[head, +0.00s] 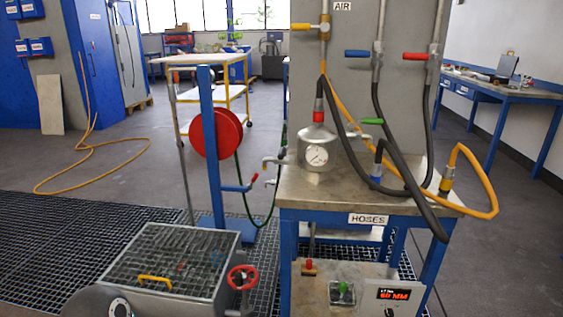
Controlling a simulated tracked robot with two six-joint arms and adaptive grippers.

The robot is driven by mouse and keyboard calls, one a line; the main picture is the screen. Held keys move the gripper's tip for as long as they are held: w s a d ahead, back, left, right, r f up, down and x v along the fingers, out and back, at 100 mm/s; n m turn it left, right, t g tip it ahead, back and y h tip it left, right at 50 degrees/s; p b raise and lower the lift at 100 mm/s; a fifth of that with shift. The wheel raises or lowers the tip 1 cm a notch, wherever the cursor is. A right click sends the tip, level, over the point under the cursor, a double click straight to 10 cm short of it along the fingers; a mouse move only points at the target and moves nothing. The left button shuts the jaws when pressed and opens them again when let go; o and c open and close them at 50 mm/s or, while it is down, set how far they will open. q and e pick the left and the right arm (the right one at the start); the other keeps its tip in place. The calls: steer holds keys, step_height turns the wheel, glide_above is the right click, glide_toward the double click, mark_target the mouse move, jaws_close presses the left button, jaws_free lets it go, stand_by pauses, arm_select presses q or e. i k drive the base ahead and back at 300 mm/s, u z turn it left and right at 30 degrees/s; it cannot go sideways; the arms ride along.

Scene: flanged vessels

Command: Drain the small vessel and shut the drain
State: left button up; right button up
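The small vessel (316,152) is a silver cylinder with a round dial gauge, standing upright on the steel-topped bench (300,192). A red fitting (318,112) sits on its top. A short bent pipe (272,161) leaves its left side toward the bench's left edge, and a small grey fitting (272,182) shows below that pipe. A pipe with a green lever (372,121) is at its upper right. I cannot tell which fitting is the drain, or whether it is open or shut. Neither of my grippers shows.
Black and yellow hoses (482,177) hang from the AIR panel (395,20) across the bench. A blue post carries a red reel (216,133) and red lever (240,187). A grated basin (188,262) and red handwheel (243,277) are front left. A display box (392,297) reads about 60 MM.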

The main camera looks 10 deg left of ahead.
mark_target(280, 155)
steer(key=k, duration=0.85)
steer(key=z, duration=0.35)
steer(key=i, duration=1.65)
steer(key=u, duration=0.45)
